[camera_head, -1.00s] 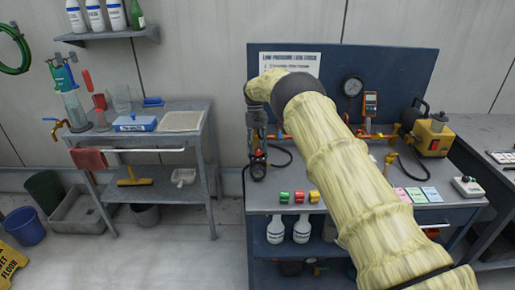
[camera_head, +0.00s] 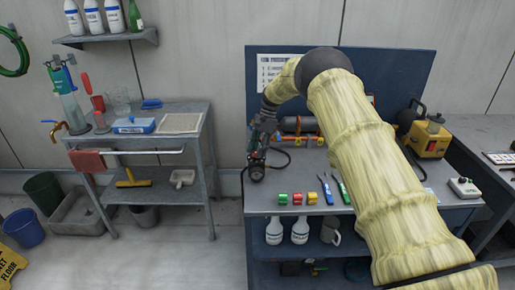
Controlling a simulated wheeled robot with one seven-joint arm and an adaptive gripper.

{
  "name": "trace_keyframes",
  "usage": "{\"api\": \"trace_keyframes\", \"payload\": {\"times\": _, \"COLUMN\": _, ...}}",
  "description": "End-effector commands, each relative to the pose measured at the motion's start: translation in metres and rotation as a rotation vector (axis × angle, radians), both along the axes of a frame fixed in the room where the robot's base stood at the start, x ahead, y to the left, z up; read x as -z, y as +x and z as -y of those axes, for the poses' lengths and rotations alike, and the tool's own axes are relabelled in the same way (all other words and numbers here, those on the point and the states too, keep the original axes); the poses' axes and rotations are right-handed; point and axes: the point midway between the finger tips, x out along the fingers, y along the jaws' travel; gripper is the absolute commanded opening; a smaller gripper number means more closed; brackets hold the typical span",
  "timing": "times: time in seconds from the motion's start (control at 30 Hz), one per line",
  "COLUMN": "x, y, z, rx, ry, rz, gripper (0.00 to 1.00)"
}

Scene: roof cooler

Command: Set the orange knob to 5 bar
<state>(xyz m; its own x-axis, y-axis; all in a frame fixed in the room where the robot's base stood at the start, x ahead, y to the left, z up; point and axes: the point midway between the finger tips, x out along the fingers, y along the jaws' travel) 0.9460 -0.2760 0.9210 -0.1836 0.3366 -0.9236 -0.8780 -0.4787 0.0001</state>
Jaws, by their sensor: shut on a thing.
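My gripper (camera_head: 258,147) points down at the left end of the workbench, coming in from the upper right. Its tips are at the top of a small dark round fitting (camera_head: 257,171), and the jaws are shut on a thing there. A small red-orange patch shows at the tips, which appears to be the orange knob, mostly covered by the fingers. Its setting and any pressure scale are too small to read. The round gauge on the back panel is hidden behind my arm.
A black hose (camera_head: 281,165) curls beside the fitting. A yellow unit (camera_head: 428,139) stands at the right. A grey cart (camera_head: 203,140) stands to the left.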

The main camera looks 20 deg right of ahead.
Motion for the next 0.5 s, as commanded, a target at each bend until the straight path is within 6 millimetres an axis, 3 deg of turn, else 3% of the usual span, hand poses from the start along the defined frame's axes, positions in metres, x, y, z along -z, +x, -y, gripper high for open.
{"api": "trace_keyframes", "payload": {"times": 0.5, "x": -0.0011, "y": -0.0024, "z": 0.0017, "rx": 0.343, "ry": 0.000, "rz": 0.000, "gripper": 0.10}}
